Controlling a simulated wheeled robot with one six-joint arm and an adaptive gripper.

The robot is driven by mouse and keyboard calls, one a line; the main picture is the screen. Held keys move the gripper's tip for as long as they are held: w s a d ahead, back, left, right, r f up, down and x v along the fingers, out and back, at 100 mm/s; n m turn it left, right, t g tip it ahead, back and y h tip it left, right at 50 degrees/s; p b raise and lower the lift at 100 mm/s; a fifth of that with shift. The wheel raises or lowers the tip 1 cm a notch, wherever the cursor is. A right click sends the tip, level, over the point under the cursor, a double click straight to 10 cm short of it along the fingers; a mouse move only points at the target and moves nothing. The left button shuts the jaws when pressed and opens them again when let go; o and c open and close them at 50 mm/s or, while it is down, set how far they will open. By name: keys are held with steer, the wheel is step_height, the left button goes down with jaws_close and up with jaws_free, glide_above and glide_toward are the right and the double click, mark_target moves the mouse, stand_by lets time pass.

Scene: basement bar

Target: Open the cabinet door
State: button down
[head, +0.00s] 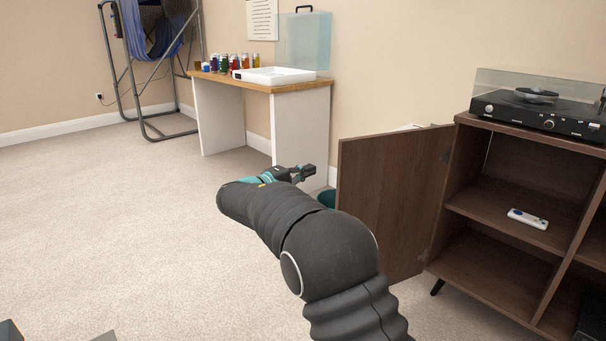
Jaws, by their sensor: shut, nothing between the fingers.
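A dark brown wooden cabinet (451,197) stands at the right. Its door (385,180) stands wide open, swung out to the left of the cabinet, so the inner shelves show. My gripper (309,171) is shut and empty, left of the door's free edge and apart from it in the picture. My dark arm covers the lower left part of the door.
A white remote (528,218) lies on the cabinet's upper shelf, and a turntable (540,107) sits on top. A wood-topped table (262,87) with a white tray and several jars stands behind. Carpet (110,230) at the left is clear.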

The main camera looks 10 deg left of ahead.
steer(key=x, duration=0.7)
steer(key=shift+s+d+b, duration=0.15)
steer(key=shift+s+d, duration=0.15)
steer(key=shift+s, duration=0.3)
steer(key=shift+s+d+b, duration=0.1)
steer(key=shift+s+d, duration=0.25)
steer(key=shift+s, duration=0.3)
steer(key=shift+s+d+b, duration=0.15)
steer(key=shift+s+d, duration=0.15)
steer(key=shift+s, duration=0.3)
